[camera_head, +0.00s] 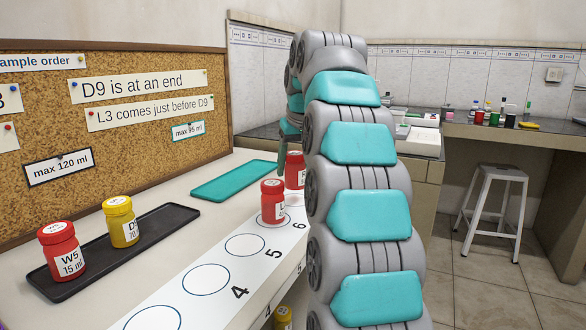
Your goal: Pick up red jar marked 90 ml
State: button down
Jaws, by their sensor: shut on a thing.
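A red jar (295,171) with a white label is partly hidden behind my arm, near the strip's far end. My gripper (285,157) shows only as a small grey part beside its lid; it is shut on this jar. Most of the fingers are hidden. Another red jar (273,202) stands on the numbered strip near circle 6, its label only partly in view. A red jar marked W5, 15 ml (61,252) stands upright on the black tray (172,222). I cannot read a 90 ml mark on any jar.
A yellow jar (121,222) is also on the black tray. An empty teal tray (235,180) lies behind it. The strip (228,261) has empty circles 4 and 5. A corkboard (130,125) with notes borders the left. A stool (492,205) stands at the right.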

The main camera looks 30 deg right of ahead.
jog(key=s+a+r+b, duration=0.1)
jog(key=s+a, duration=0.1)
jog(key=s, duration=1.3)
jog(key=shift+s+r+b, duration=0.25)
jog(key=shift+b, duration=0.1)
